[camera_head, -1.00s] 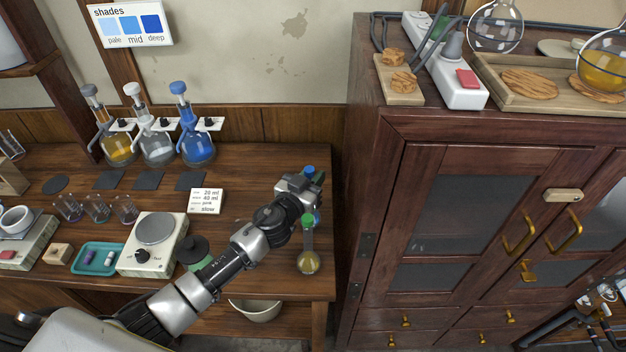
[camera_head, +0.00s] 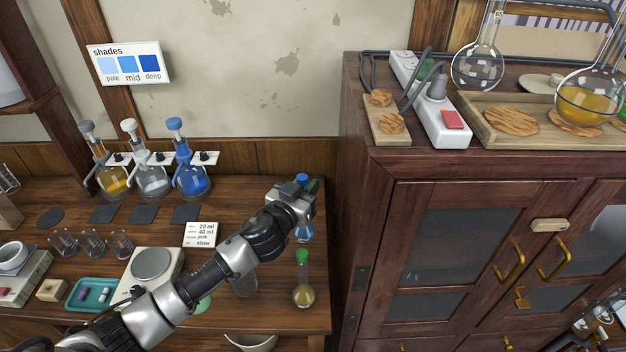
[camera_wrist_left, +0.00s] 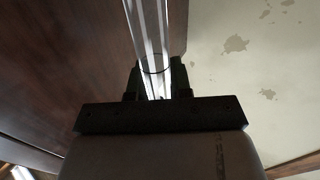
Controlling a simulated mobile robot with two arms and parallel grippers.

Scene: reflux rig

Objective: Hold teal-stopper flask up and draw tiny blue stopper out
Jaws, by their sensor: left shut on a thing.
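My left gripper (camera_head: 300,194) is shut around the neck of a small glass flask (camera_head: 304,234) near the right end of the bench. A blue stopper (camera_head: 302,178) shows just above the fingers. Blue liquid shows in the flask's body below them. In the left wrist view, a clear glass neck (camera_wrist_left: 151,40) runs between the dark fingers. A second small flask (camera_head: 303,296), with yellowish liquid and a green stopper (camera_head: 302,257), stands nearer the front edge, apart from the gripper. I cannot make out a separate tiny stopper. My right gripper is not in view.
A tall wooden cabinet (camera_head: 375,230) stands close to the right. Several flasks stand at the wall rack (camera_head: 207,158).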

